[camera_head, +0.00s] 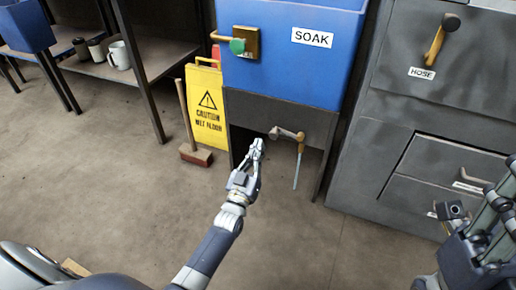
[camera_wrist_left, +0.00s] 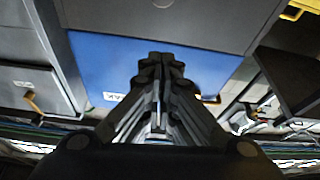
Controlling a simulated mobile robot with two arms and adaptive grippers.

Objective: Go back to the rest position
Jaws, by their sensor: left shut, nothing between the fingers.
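My left gripper (camera_head: 256,148) is shut and empty in the middle of the head view, in front of the dark base under the blue SOAK tank (camera_head: 285,70). In the left wrist view its fingers (camera_wrist_left: 160,70) are closed together, with the blue tank (camera_wrist_left: 110,65) behind them. A tap with a yellowish handle (camera_head: 299,145) is just right of the left gripper, apart from it in the picture. My right arm (camera_head: 480,245) shows at the lower right edge; its fingertips cannot be made out.
A grey cabinet (camera_head: 370,165) with a HOSE label and drawers stands at the right. A yellow wet-floor sign (camera_head: 207,118) and a broom (camera_head: 194,153) stand left of the tank. A shelf with mugs (camera_head: 148,52) is at upper left. The floor (camera_head: 90,180) at left is clear.

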